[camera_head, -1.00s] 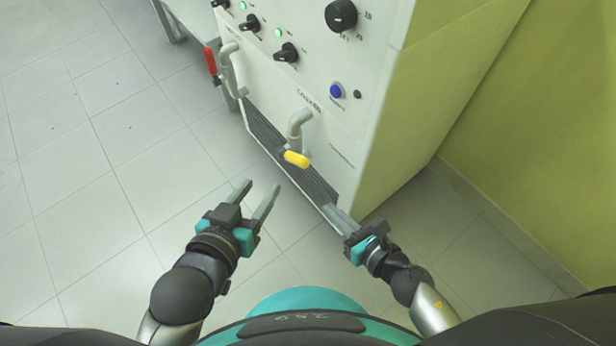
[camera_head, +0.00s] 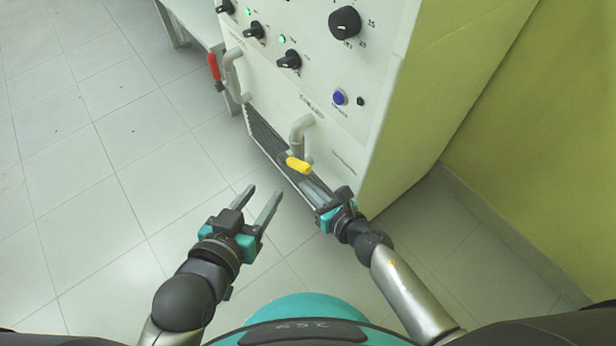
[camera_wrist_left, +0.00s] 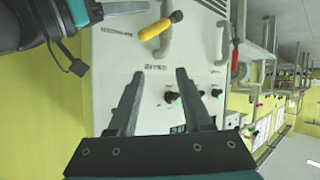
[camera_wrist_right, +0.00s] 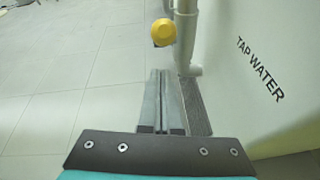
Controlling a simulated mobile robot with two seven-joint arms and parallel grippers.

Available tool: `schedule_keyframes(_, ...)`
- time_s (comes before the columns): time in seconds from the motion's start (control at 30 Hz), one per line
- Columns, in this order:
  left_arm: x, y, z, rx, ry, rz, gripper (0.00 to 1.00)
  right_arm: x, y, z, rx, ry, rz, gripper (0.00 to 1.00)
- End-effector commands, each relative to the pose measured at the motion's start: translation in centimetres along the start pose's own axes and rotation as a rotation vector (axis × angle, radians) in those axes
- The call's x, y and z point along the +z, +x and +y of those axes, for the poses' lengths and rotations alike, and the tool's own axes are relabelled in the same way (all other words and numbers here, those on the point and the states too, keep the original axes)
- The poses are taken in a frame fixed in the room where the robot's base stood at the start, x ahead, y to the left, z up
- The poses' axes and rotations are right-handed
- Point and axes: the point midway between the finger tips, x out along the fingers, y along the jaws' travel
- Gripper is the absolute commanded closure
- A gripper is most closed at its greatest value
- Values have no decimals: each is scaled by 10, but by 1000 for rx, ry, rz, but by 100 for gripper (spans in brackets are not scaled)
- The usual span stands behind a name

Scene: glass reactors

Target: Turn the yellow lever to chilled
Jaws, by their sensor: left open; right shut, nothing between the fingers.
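The yellow lever (camera_head: 298,165) sits at the lower end of a grey tap pipe (camera_head: 301,130) on the white cabinet front. It also shows in the left wrist view (camera_wrist_left: 155,30) and at the top of the right wrist view (camera_wrist_right: 163,32). My right gripper (camera_head: 305,181) is shut and empty, with its fingertips close below the lever in the head view; I cannot tell whether they touch. In the right wrist view its fingers (camera_wrist_right: 168,75) point toward the lever and pipe. My left gripper (camera_head: 262,192) is open and empty, over the floor left of the right gripper.
A red-handled tap (camera_head: 213,67) is farther left on the white cabinet (camera_head: 350,150). A dark grated tray (camera_head: 262,135) runs below the taps. Black knobs (camera_head: 289,60) and a blue button (camera_head: 339,97) are above. A yellow-green wall (camera_head: 540,150) stands right; the left floor is clear.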

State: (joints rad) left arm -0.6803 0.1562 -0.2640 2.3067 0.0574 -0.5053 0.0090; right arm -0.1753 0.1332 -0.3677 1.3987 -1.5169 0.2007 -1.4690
Motion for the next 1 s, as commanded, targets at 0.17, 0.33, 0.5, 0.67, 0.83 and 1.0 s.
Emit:
schedule_keyframes(0.17,3,-4,-10,-27,12,-98,50,9,2,0,0,-1,0,100)
schedule_keyframes(0.33,7,-9,-18,-50,20,-177,50,16,3,0,0,0,0,100)
schedule_keyframes(0.5,11,-13,-23,-64,23,-228,50,19,4,0,0,0,0,100)
schedule_keyframes(0.67,13,-14,-25,-68,24,-247,50,20,5,0,0,0,1,100)
schedule_keyframes(0.83,13,-14,-25,-69,24,-248,50,20,5,0,0,0,1,100)
schedule_keyframes(1.0,13,-14,-25,-69,24,-249,50,20,5,0,0,0,1,100)
